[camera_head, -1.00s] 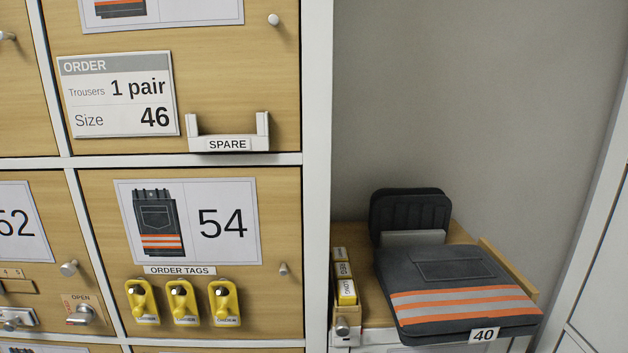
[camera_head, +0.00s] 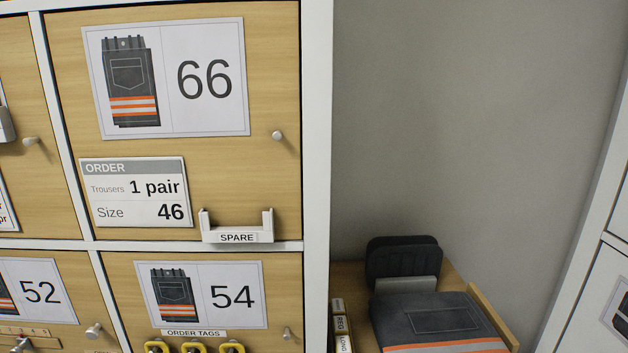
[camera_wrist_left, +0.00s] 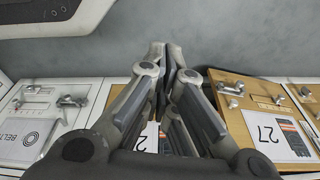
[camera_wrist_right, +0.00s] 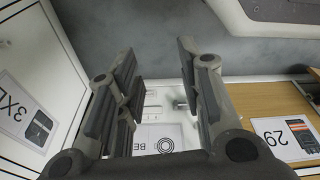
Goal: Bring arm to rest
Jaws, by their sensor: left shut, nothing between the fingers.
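My left gripper (camera_wrist_left: 166,65) shows in the left wrist view. Its fingers are together with nothing between them. Behind it are a wooden locker door with a card reading 27 (camera_wrist_left: 275,137) and a white door with a belt card (camera_wrist_left: 22,133). My right gripper (camera_wrist_right: 160,62) shows in the right wrist view. Its fingers are apart and the gap between them is empty. A wooden door with a card reading 29 (camera_wrist_right: 287,138) is at its right, and a 3XL card (camera_wrist_right: 30,115) is at its left. Neither gripper shows in the head view.
In the head view, wooden locker doors carry cards 66 (camera_head: 166,80), 52 (camera_head: 38,291) and 54 (camera_head: 202,295). An order card (camera_head: 138,192) sits beside an empty spare holder (camera_head: 237,232). Folded dark trousers (camera_head: 437,318) lie on a shelf at the lower right, below a bare grey wall (camera_head: 470,120).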

